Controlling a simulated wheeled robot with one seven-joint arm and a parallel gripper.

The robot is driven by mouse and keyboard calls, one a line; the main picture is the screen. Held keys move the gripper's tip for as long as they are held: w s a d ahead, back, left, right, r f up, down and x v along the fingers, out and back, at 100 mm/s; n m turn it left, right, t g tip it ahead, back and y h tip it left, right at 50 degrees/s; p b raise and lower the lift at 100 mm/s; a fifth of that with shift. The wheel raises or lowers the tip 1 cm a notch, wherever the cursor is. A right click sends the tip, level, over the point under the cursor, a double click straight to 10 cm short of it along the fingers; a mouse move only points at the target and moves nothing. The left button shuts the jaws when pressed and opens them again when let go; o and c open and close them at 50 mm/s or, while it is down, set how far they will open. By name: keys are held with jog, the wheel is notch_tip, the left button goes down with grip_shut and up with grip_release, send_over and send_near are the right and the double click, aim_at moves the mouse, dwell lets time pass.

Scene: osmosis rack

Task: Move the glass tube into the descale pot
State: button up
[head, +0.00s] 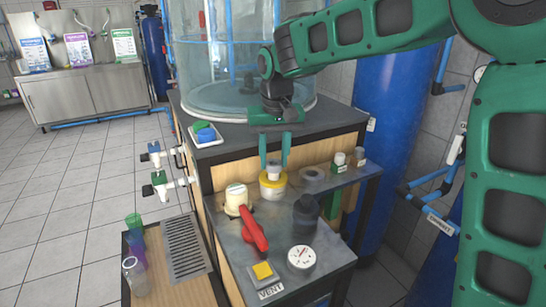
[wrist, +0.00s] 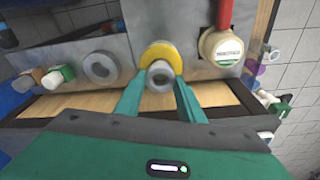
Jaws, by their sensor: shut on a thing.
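My gripper (head: 273,168) points down over the rack's lower shelf, its two teal fingers closed around a pale round piece. In the wrist view the fingers (wrist: 162,92) grip this pale, ring-ended piece (wrist: 160,76) at the yellow-rimmed round pot (wrist: 160,50). The pot also shows in the head view (head: 272,189). I cannot tell whether the held piece is attached to the pot. A clear glass tube (head: 135,279) stands on the low side shelf at the left, apart from my gripper. I cannot read which pot is the descale pot.
Green (head: 134,222) and purple (head: 137,247) tubes stand behind the clear one. A large clear tank (head: 232,60) rises behind my gripper.

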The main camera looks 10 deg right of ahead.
jog(key=shift+f, duration=1)
jog(key=o, duration=1.3)
jog(key=shift+r, duration=0.1)
jog(key=shift+r, duration=3.85)
